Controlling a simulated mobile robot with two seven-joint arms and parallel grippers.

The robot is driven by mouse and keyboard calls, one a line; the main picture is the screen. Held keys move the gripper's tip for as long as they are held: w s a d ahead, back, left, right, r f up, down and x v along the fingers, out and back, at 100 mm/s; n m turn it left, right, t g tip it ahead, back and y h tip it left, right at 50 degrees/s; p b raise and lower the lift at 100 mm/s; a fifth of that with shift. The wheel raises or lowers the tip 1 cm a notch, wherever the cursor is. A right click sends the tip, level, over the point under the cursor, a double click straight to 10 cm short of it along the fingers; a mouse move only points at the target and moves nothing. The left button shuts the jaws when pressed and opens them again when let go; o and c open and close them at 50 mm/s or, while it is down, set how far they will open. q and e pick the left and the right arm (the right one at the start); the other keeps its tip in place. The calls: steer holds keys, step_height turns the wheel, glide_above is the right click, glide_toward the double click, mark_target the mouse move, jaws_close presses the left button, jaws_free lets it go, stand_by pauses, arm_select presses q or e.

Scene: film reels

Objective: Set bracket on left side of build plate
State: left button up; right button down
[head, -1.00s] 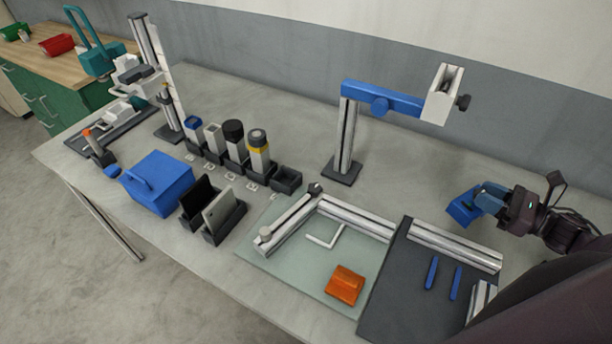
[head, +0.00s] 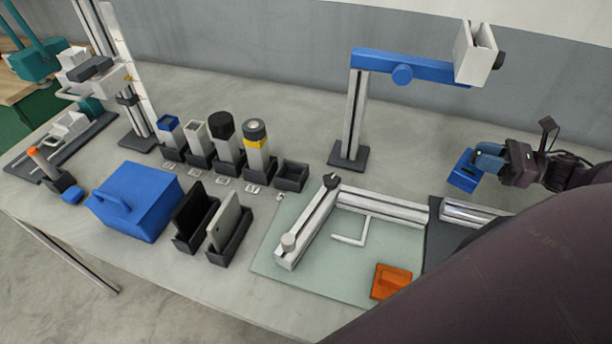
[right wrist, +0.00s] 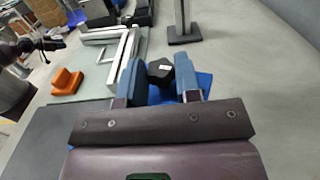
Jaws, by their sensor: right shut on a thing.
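My right gripper (head: 480,164) is shut on a blue bracket (head: 462,172) and holds it above the table at the right. In the right wrist view the blue bracket (right wrist: 205,80) shows behind the fingers, with a black knob between them. An orange bracket (head: 391,281) lies on the light green plate (head: 300,276), near its front right; it also shows in the right wrist view (right wrist: 66,80). A dark shape at the upper left of the right wrist view may be my left gripper (right wrist: 45,43); its jaws are unclear.
Silver rails (head: 384,205) and a thin white L-shaped piece (head: 362,240) lie on the green plate. A dark plate (head: 436,235) is mostly hidden by my arm. A blue-armed stand (head: 355,120) rises behind. A blue box (head: 140,205) and several canisters stand left.

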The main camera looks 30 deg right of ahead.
steer(key=shift+w+a+f, duration=0.15)
steer(key=shift+f, duration=0.15)
steer(key=shift+w+a+r, duration=0.1)
steer(key=shift+w+a, duration=0.2)
steer(key=x, duration=1.7)
steer(key=shift+f+b, duration=0.9)
steer(key=shift+f, duration=2.75)
